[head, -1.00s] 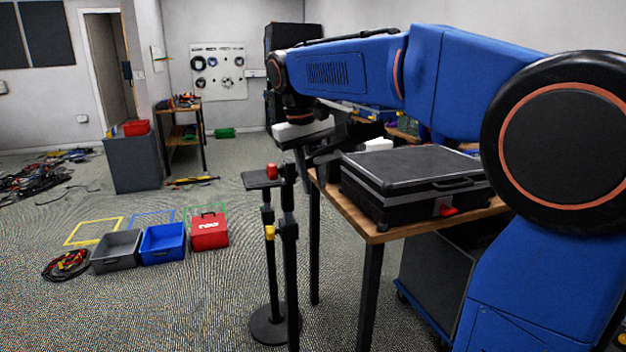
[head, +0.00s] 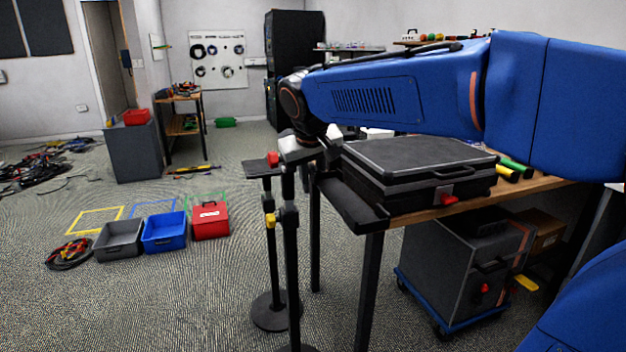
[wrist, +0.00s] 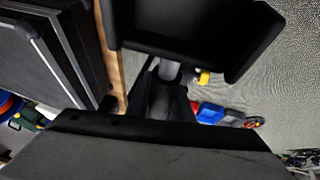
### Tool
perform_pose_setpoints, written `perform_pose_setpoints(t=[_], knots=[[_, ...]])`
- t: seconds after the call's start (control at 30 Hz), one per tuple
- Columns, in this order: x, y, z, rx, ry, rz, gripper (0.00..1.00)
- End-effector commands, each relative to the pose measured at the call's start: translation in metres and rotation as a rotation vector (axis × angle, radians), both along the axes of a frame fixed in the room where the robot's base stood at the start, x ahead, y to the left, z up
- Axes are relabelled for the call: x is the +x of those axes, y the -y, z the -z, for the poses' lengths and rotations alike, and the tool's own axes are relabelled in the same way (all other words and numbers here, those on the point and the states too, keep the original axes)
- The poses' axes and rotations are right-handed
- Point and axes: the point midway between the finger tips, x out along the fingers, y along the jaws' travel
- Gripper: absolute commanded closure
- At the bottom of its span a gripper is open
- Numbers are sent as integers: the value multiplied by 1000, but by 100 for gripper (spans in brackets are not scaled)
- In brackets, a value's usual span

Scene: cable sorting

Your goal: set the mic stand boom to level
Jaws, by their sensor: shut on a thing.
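The mic stand (head: 291,265) is a dark upright pole with a collar, left of the table. Its top is partly hidden behind my wrist. My gripper (head: 300,158) is at the top of the stand and is shut on the boom, though its fingertips are not clear in the head view. A long dark bar (head: 350,203), seemingly the boom, runs from there to the right and toward the camera, at the table's left edge. Its exact tilt is hard to judge. In the wrist view, dark jaw-like shapes fill top and bottom, with a grey post (wrist: 169,70) between.
A second stand (head: 272,250) with a red knob, yellow knob and round base is close behind. A black case (head: 415,165) lies on the wooden table (head: 455,212). Grey (head: 118,241), blue (head: 164,232) and red boxes (head: 210,220) stand on the floor, left. The floor between is clear.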

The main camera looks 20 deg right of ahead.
Motion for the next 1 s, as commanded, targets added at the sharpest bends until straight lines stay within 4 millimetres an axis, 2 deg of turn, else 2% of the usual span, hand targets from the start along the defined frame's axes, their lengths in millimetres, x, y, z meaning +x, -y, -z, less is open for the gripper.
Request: perform_pose_setpoints(t=[0.17, 0.2, 0.27, 0.67, 0.83, 1.0], knots=[[0, 0, 0, 0, 0, 0, 100], [0, 0, 0, 0, -1, 0, 75], [0, 0, 0, 0, -1, 0, 61], [-2, -1, -5, 1, -1, 0, 61], [-11, -5, -25, 1, 1, -1, 61], [-25, -11, -56, 1, 2, -2, 61]])
